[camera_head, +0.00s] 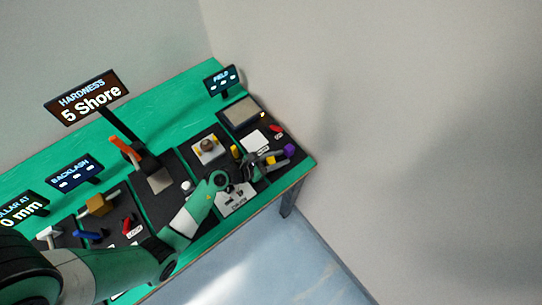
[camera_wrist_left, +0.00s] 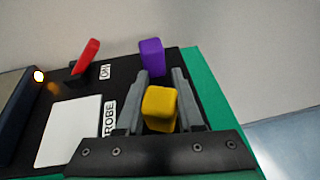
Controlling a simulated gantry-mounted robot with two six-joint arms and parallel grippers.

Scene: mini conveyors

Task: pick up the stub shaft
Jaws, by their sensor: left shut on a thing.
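My left gripper (camera_head: 270,160) reaches over the right end of the green bench. In the left wrist view, a yellow rounded block (camera_wrist_left: 160,108) sits between its two grey fingers (camera_wrist_left: 161,90), and the gripper is shut on it. The block's lower part is hidden. A purple block (camera_wrist_left: 152,57) shows just beyond the fingertips; it also shows in the head view (camera_head: 289,150). I cannot tell whether the two blocks are joined, and no part is clearly recognisable as the stub shaft. My right gripper is not in view.
A red lever (camera_wrist_left: 87,55) and a white plate (camera_wrist_left: 69,132) lie left of the fingers. A grey tray-like device (camera_head: 239,112) stands behind. Another yellow piece (camera_head: 235,151) and a fixture with a round part (camera_head: 208,148) are near. The bench edge is close on the right.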

